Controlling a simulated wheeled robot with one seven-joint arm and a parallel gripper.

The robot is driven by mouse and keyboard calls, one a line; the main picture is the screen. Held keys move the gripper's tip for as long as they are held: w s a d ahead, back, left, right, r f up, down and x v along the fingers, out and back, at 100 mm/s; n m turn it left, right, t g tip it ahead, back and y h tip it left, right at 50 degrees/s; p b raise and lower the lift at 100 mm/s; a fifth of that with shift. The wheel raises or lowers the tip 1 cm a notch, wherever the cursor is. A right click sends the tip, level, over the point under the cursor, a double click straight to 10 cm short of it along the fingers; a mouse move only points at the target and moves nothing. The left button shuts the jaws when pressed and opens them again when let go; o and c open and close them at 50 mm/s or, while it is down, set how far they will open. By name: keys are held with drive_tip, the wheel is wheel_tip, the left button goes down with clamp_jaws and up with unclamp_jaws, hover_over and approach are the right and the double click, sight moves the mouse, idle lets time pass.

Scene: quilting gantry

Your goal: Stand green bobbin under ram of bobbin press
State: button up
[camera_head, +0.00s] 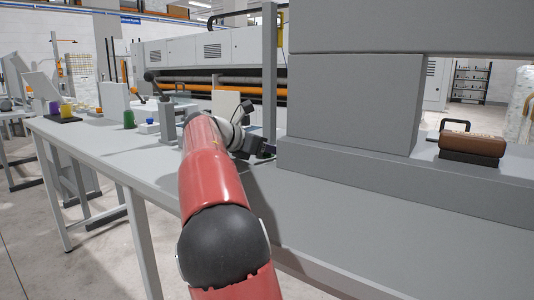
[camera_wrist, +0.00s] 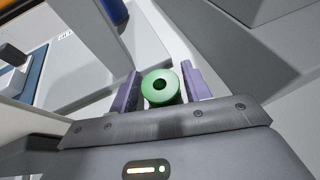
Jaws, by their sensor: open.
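The green bobbin (camera_wrist: 165,98) shows in the wrist view as a ring-ended cylinder with a dark centre hole. It sits between the two purple fingers of my gripper (camera_wrist: 159,76). The fingers are open, with narrow gaps beside the bobbin. In the head view my gripper (camera_head: 265,152) is low beside the big grey block, partly hidden by my arm, and the bobbin there cannot be made out. A grey stand with a black-knobbed lever (camera_head: 166,112) is on the long table and may be the bobbin press; its ram is not clear.
On the long table (camera_head: 100,140) stand a green cylinder (camera_head: 129,119), a yellow one (camera_head: 66,110), a purple one (camera_head: 54,108) and a blue-topped item (camera_head: 149,121). A tall grey block (camera_head: 350,100) rises right of my gripper. A brown-topped object (camera_head: 472,145) sits farther right.

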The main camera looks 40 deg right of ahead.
drive_tip(key=c, duration=0.8)
